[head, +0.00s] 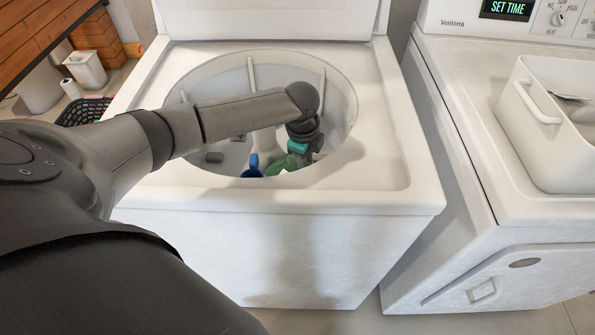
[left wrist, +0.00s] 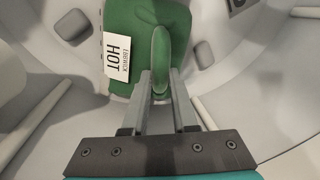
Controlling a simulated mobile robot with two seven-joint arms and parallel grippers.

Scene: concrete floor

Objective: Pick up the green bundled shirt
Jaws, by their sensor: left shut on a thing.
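The green bundled shirt (head: 281,165) is low inside the open washer drum, partly hidden by the front rim. In the left wrist view it is a smooth green bundle (left wrist: 158,20) with a raised green loop and a white tag reading "HOT". My left gripper (head: 303,158) reaches down into the drum. In the left wrist view, its two fingers (left wrist: 160,92) are shut on the raised loop, one on each side. The bundle's lower side is hidden. My right gripper is not in view.
The white washer (head: 280,205) has a raised rim around the drum opening. A blue item (head: 252,167) is beside the green bundle. A dryer (head: 470,150) stands to the right, with a white bin (head: 550,150) on top. A dark basket (head: 84,112) is at left.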

